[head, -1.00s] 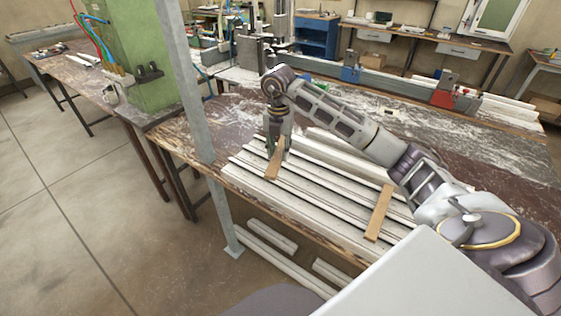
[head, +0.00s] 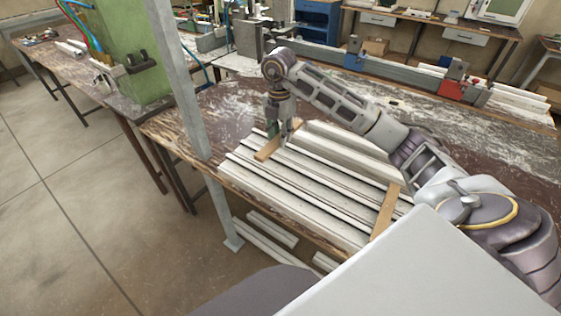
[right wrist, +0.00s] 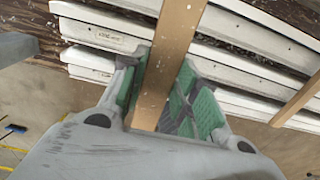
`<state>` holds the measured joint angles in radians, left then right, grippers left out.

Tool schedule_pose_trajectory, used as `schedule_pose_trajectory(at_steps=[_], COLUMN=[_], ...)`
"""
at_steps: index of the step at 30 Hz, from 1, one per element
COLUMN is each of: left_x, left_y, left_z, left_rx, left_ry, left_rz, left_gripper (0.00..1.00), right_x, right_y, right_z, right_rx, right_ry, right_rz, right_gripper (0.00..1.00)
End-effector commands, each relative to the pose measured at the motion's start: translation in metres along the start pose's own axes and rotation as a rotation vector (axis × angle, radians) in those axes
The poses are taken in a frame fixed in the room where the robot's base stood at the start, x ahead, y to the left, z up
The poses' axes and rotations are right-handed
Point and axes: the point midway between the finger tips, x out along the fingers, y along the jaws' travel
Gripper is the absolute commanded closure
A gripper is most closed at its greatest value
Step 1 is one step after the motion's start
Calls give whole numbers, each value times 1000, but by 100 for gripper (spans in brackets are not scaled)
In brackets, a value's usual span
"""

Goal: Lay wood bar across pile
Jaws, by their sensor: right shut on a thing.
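A pile of white profiles (head: 300,187) lies on the worn workbench. My right gripper (head: 280,135) is over the far left part of the pile, shut on a wood bar (head: 267,151). In the right wrist view this bar (right wrist: 173,55) runs lengthwise between the green-padded fingers (right wrist: 163,68), over the white profiles. Whether it touches the pile cannot be told. A second wood bar (head: 386,212) lies across the right part of the pile; its edge also shows in the right wrist view (right wrist: 298,100). My left gripper is not in view.
A grey upright post (head: 190,90) stands close at the pile's left, at the bench edge. A green machine column (head: 120,50) is further left. More white profiles (head: 272,229) lie low under the bench. Bare bench top (head: 222,113) shows behind the pile.

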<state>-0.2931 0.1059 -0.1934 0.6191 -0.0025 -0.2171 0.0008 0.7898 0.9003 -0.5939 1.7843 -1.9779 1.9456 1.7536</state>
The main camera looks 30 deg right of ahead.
Motion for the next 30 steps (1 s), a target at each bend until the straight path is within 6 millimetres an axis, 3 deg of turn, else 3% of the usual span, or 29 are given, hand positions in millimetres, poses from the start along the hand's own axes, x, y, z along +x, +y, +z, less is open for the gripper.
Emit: schedule_pose_trajectory(at_steps=[5,17,30], left_x=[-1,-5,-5], left_y=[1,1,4], left_z=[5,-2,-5], left_rx=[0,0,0], left_ry=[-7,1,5], left_rz=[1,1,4], left_gripper=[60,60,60], right_x=[11,58,64], right_y=[-1,0,0], right_z=[0,0,0], right_rx=[0,0,-1], right_ry=[2,1,1], right_rz=[-3,-1,-1], right_gripper=[94,94,94])
